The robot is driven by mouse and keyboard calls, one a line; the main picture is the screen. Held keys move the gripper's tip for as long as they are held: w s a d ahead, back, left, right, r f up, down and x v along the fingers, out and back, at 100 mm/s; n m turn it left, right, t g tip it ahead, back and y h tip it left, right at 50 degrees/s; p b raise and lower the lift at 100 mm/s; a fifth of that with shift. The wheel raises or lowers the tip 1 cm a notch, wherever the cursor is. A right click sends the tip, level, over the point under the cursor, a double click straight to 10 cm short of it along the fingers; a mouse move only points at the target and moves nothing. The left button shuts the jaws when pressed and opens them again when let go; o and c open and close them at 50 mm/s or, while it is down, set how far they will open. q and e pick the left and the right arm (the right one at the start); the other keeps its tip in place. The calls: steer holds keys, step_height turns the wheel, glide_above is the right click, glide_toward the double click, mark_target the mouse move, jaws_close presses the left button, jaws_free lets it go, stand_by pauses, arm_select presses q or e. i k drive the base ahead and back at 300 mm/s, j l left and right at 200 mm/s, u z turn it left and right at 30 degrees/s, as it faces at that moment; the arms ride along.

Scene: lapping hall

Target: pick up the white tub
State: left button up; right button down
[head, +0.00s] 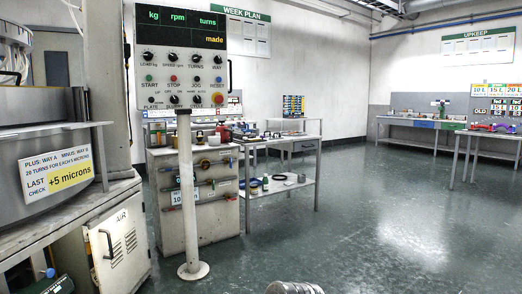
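I cannot make out a white tub with certainty in the head view. A small pale item with a dark top (253,188) is on the lower shelf of the metal bench right of the post. It is too small to tell whether it is a tub.
A control panel (181,52) on a white post (188,200) stands in front. A large machine (50,235) fills the left. Behind the post are a grey cabinet (222,212) and a cluttered bench (308,172). More benches line the back right. The floor (385,220) at right is clear.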

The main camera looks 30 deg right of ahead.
mark_target(213, 141)
steer(key=z, duration=0.7)
steer(key=i+l+z, duration=0.4)
steer(key=i, duration=0.75)
steer(key=i+l+z, duration=0.1)
steer(key=i+z, duration=0.3)
steer(key=i, duration=0.75)
steer(key=i+u, duration=0.1)
steer(key=i, duration=0.45)
steer(key=i+l+u, duration=0.1)
steer(key=i, duration=0.5)
steer(key=i+l+u, duration=0.1)
steer(key=i, duration=0.45)
